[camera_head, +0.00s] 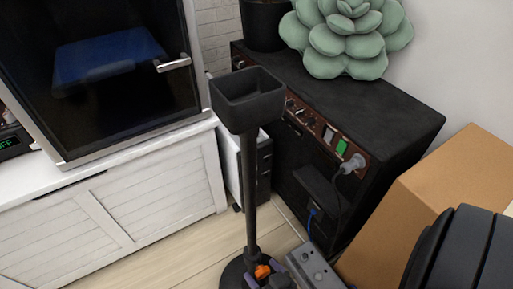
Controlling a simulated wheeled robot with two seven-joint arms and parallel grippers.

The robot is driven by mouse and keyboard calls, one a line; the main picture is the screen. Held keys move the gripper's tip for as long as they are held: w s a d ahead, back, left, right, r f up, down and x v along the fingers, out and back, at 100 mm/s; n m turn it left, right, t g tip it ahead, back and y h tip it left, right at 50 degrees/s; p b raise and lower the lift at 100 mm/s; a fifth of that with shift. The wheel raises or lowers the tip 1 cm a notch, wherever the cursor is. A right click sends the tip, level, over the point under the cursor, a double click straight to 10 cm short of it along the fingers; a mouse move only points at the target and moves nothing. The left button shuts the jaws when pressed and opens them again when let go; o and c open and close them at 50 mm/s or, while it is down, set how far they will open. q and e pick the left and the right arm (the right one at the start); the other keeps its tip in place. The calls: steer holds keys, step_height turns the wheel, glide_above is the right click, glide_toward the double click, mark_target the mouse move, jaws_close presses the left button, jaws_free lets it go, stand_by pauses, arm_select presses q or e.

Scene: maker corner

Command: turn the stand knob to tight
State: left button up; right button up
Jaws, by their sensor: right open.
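The black stand (250,190) has an open rectangular tray (247,97) on top of an upright pole and a round dark base on the floor. Its orange knob (262,271) sits low on the pole near the bottom edge of the head view. My right gripper (266,280) comes in from the lower right and is open. Its dark fingertips are close by the knob, one on each side as far as I can see. Whether they touch it I cannot tell. The knob is partly hidden, and its setting cannot be read. My left gripper is not in view.
A black amplifier-like cabinet (400,135) with a green switch stands behind the stand, bearing a succulent (345,40). A cardboard box (445,190) is at right. A white cabinet (120,200) with a glass-doored machine (110,75) is at left. Wooden floor (170,255) is clear left of the stand.

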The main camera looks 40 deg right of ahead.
steer(key=shift+w, duration=0.15)
jaws_close()
stand_by(0.4)
steer(key=m+y, duration=0.1)
steer(key=m, duration=0.1)
steer(key=m+t+y, duration=0.1)
steer(key=m+y, duration=0.1)
steer(key=shift+d+f+m, duration=0.1)
steer(key=shift+f+m, duration=0.05)
steer(key=shift+m, duration=0.15)
steer(key=m+t, duration=0.1)
steer(key=m, duration=0.1)
steer(key=m+t+y, duration=0.1)
steer(key=m, duration=0.1)
steer(key=shift+y, duration=0.3)
steer(key=shift+m, duration=0.4)
stand_by(0.3)
